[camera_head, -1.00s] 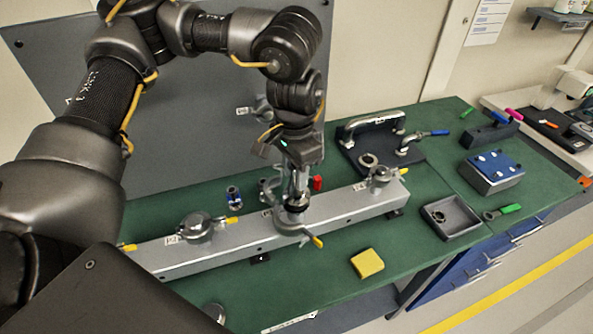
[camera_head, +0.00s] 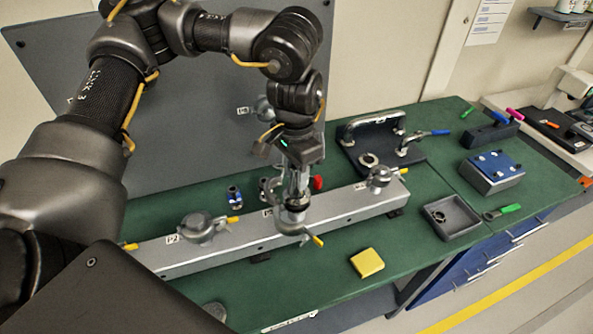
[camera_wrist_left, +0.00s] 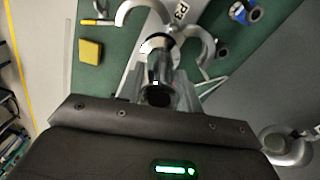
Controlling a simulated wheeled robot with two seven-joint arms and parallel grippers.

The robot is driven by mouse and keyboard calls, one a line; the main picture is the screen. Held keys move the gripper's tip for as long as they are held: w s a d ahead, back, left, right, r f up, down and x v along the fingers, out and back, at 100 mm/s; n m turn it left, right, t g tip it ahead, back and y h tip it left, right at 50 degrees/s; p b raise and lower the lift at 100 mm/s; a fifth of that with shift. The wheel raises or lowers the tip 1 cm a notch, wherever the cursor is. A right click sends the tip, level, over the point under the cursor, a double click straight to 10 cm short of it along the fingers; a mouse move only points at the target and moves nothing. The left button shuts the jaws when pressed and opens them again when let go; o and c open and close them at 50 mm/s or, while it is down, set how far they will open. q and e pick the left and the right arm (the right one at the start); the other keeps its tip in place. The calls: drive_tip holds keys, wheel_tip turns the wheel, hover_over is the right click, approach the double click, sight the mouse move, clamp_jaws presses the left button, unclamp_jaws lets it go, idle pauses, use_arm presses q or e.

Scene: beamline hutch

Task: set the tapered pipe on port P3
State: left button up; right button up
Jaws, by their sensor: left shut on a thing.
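The tapered pipe (camera_head: 297,203) is a short metal piece with a dark lower rim. It is upright in my left gripper (camera_head: 299,186), whose jaws are shut on it. The pipe also shows in the left wrist view (camera_wrist_left: 160,66), between the fingers. Its lower end is at the middle port, P3 (camera_head: 293,225), on the grey beam. I cannot tell whether it rests on the port or hovers just above. The label P3 (camera_wrist_left: 181,10) shows in the wrist view, with open clamp arms (camera_wrist_left: 207,45) on both sides of the pipe. My right gripper is out of view.
The grey beam (camera_head: 240,240) carries port P2 (camera_head: 200,228) to the left and another port (camera_head: 379,177) to the right. A yellow block (camera_head: 367,263) and a grey tray (camera_head: 450,217) lie in front. A handled dark stand (camera_head: 380,145) is behind.

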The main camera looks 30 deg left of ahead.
use_arm(q)
drive_tip(key=shift+f+b, duration=0.35)
drive_tip(key=shift+f, duration=0.25)
idle(1.2)
drive_tip(key=o, duration=1.1)
drive_tip(key=shift+o, duration=0.2)
drive_tip(key=shift+r, duration=0.1)
drive_tip(key=shift+w+r, duration=0.1)
drive_tip(key=shift+r, duration=0.25)
wheel_tip(320, 180, up, 10)
drive_tip(key=shift+f+b, duration=0.1)
drive_tip(key=shift+b, duration=0.7)
